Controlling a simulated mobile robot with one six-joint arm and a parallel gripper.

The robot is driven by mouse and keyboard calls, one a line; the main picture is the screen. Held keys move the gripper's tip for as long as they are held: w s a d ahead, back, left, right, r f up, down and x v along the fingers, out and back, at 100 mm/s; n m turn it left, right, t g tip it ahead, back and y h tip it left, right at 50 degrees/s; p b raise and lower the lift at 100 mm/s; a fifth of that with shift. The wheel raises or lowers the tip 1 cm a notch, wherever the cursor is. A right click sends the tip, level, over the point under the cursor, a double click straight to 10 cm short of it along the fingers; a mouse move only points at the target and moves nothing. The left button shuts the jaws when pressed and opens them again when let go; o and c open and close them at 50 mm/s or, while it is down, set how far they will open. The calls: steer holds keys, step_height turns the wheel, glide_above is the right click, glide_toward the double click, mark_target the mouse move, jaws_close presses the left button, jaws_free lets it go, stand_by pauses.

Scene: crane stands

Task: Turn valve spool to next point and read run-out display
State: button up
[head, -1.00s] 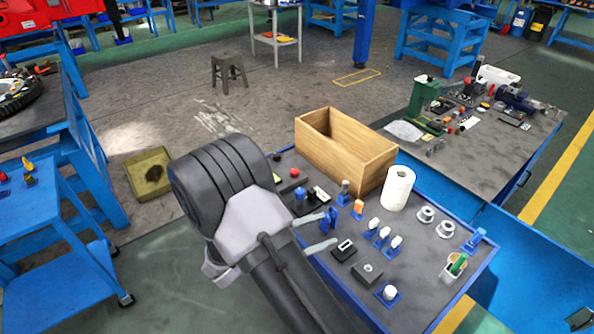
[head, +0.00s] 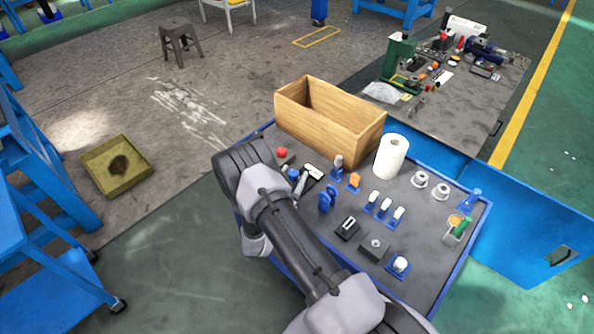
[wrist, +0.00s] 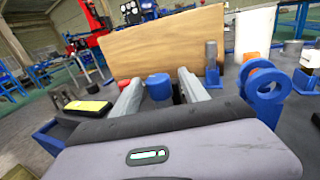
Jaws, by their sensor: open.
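My gripper (wrist: 158,77) is open and empty, its two grey fingers reaching over the bench in the wrist view. A blue round-topped piece (wrist: 158,86) stands between and just beyond the fingers, with no contact visible. In the head view my gripper (head: 299,182) is partly hidden by my arm, near that blue piece (head: 293,173). I cannot tell for sure which piece is the valve spool. No readable run-out display shows. A black block with a pale face (head: 347,227) stands nearer the front.
A wooden box (head: 350,134) and a white roll (head: 390,157) stand at the bench's back. A black block with a yellow top (wrist: 88,107) lies left. Several blue holders fill the middle.

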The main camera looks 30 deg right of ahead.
mark_target(295, 171)
steer(key=shift+x, duration=1.75)
jaws_close()
steer(key=shift+b, duration=0.3)
